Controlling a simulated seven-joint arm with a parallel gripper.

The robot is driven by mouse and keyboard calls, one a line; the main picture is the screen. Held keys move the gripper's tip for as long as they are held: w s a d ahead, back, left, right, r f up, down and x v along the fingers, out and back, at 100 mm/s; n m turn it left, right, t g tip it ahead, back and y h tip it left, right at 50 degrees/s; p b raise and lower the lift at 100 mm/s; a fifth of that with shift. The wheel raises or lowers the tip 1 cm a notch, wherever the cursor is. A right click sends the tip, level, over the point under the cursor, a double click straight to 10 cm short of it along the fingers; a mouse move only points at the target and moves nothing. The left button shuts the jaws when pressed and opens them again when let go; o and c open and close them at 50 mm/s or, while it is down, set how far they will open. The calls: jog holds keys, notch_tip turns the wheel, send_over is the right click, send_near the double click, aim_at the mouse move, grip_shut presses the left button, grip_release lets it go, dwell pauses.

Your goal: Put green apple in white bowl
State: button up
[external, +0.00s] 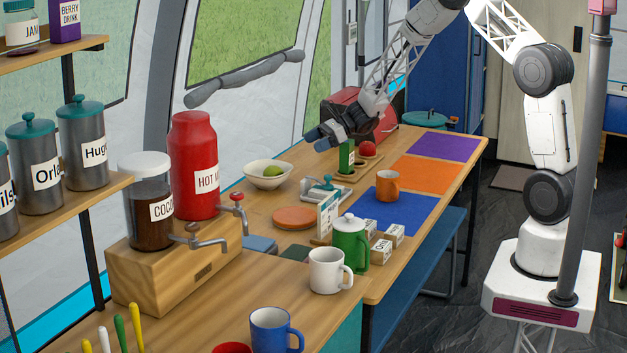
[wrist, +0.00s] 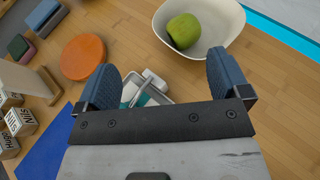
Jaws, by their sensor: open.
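The green apple (wrist: 184,31) rests inside the white bowl (wrist: 222,44), against its left side in the wrist view. In the external view the green apple (external: 272,171) shows just above the rim of the white bowl (external: 262,180), which stands on the wooden table near the tent wall. My gripper (wrist: 165,82) is open, with its two blue fingers apart and nothing between them. In the external view my gripper (external: 325,138) is above the table, to the right of the bowl and higher than it. The gripper does not touch the apple or the bowl.
An orange disc (wrist: 83,57) and a small tray with a teal-handled item (wrist: 146,88) lie near the bowl. A red apple (external: 368,149) sits on a wooden stand. An orange mug (external: 387,186) and green pot (external: 349,243) stand nearby. The purple mat (external: 440,146) is clear.

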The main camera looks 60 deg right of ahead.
jog(key=s+a+r+n+g+h, duration=0.1)
jog(key=s+a+r+n+g, duration=0.2)
jog(key=s+a+r+n, duration=0.55)
jog(key=s+a+r+n+g, duration=0.45)
jog(key=s+a+r, duration=0.25)
jog(key=s+r, duration=0.4)
jog(key=s+r+n+h, duration=0.2)
jog(key=s+n+h, duration=0.1)
jog(key=s, duration=0.8)
jog(key=s+a+r+n+h, duration=0.1)
jog(key=s+n+h, duration=0.1)
jog(key=s+n, duration=0.4)
jog(key=s+a+r+n+h, duration=0.1)
jog(key=s+n, duration=0.4)
jog(key=s, duration=1.1)
jog(key=shift+r+h, duration=0.85)
jog(key=shift+h, duration=0.45)
